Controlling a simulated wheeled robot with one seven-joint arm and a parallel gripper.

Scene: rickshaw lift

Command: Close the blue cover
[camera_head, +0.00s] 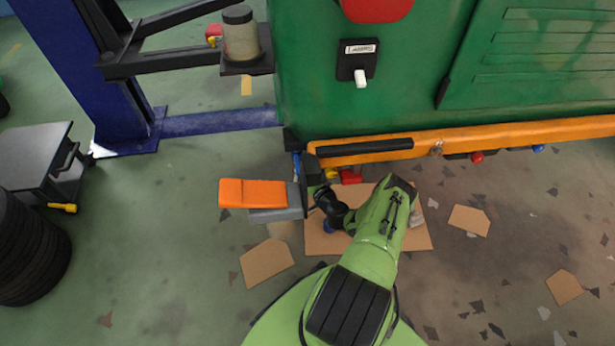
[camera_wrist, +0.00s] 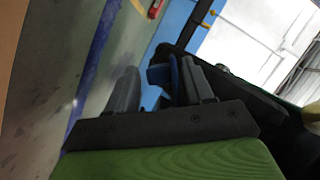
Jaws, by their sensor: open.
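A blue piece (camera_wrist: 174,76), which looks like the blue cover, shows between and just beyond the fingers of my gripper (camera_wrist: 160,88) in the wrist view. The fingers are apart; whether either one touches the blue piece I cannot tell. In the head view a small sliver of blue (camera_head: 297,166) shows under the left end of the rickshaw's orange bumper (camera_head: 350,152). My gripper (camera_head: 311,173) is close beside it, mostly hidden by its own wrist and the dark bumper corner. How far the cover stands open cannot be seen.
Red and yellow parts (camera_head: 350,176) sit under the bumper near my wrist. An orange and grey block (camera_head: 253,194) lies close to the left. A blue lift post (camera_head: 110,75) stands further left.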

